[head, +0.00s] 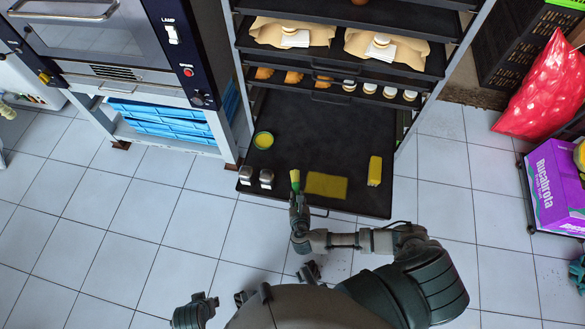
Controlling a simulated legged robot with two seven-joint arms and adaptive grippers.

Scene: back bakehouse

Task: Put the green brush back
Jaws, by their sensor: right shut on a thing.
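The green brush (295,180) is at the front of the low black tray (330,120), its pale yellow-green end pointing away from me. My right gripper (297,194) is shut on its near end. The brush is just left of a flat yellow mat (326,186). I cannot tell whether the brush touches the tray. The gripper hides the near part of the brush.
On the tray stand a green-rimmed bowl with yellow inside (263,140), two small metal containers (266,178) and a yellow block (375,170). Loaded rack shelves (340,60) overhang its back. An oven (105,40) stands left, a purple box (556,185) right.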

